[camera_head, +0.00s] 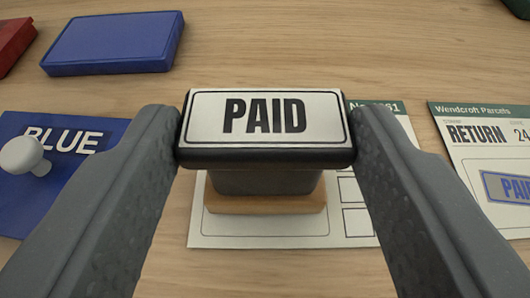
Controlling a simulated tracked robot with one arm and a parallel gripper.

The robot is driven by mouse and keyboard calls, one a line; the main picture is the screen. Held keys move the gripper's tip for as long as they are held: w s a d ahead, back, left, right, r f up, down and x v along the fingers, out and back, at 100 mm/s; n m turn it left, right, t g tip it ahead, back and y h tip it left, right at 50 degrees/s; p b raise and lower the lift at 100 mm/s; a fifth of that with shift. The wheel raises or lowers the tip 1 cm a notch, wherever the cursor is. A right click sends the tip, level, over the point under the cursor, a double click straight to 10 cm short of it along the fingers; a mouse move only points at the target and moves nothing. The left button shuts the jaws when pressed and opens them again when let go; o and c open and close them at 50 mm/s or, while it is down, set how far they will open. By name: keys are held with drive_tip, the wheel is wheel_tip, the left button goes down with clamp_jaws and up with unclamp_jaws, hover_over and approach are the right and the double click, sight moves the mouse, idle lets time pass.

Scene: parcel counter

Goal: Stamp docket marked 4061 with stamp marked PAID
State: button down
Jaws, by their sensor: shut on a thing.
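The PAID stamp (268,118) has a white label with black letters on its top, a dark body and a tan base below. My gripper (265,135) is shut on the stamp, one grey finger on each side of its head. The stamp is over a white docket (260,235) with a green header. The header number is partly covered; "No" and an ending of "61" show. I cannot tell whether the stamp's base touches the docket. Most of the docket's middle is hidden behind the stamp and my fingers.
A docket marked RETURN (490,165) with a blue PAID print lies at the right. A blue card marked BLUE (60,140) with a white knob (22,155) lies at the left. A closed blue pad (115,42) and a red object (14,42) lie behind. Bare wood shows at back centre.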

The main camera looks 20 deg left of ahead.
drive_tip(key=shift+f, duration=0.35)
idle(0.6)
wheel_tip(320, 180, up, 6)
drive_tip(key=p, duration=0.4)
drive_tip(key=shift+p, duration=0.3)
idle(0.6)
